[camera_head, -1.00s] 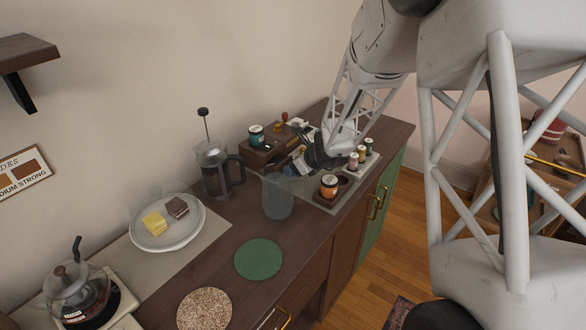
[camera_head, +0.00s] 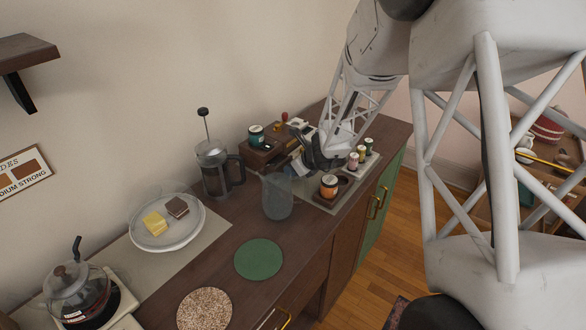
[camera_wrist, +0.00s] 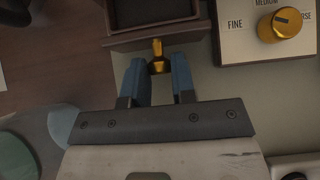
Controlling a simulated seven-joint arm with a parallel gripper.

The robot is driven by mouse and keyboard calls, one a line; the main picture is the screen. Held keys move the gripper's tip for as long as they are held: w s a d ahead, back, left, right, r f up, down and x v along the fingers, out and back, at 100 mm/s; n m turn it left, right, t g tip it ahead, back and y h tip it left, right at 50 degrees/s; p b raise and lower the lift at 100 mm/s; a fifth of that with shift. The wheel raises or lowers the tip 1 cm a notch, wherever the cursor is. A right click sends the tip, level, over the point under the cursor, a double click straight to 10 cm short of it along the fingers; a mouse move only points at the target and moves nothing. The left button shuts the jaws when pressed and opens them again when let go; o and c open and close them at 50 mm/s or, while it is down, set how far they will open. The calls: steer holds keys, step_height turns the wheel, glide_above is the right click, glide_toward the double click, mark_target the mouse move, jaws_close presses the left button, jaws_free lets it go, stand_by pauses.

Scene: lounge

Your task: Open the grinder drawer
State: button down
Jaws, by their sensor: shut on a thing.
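The drawer (camera_wrist: 118,39) shows at the top of the wrist view as a brown wooden front with a dark hollow tray behind it. The tray's inside is visible and looks empty, so the drawer stands at least partly out; its far end is cut off. A small brass knob (camera_wrist: 158,66) sits on its front. My gripper (camera_wrist: 157,72) is shut on this knob, with a blue finger on each side of it. In the head view my gripper (camera_head: 301,166) is beside the wooden box (camera_head: 258,157), and my wrist hides the knob and drawer front.
A grind dial (camera_wrist: 286,24) on a pale panel is right of the drawer. A clear jug (camera_head: 277,198) stands close in front of my gripper. A French press (camera_head: 213,170) is to the left, and an orange-labelled jar (camera_head: 329,187) stands on the right.

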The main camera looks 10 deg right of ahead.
steer(key=shift+s+d, duration=0.8)
steer(key=c, duration=0.9)
jaws_free()
steer(key=shift+c, duration=0.2)
steer(key=shift+w+a, duration=0.1)
steer(key=shift+a, duration=0.05)
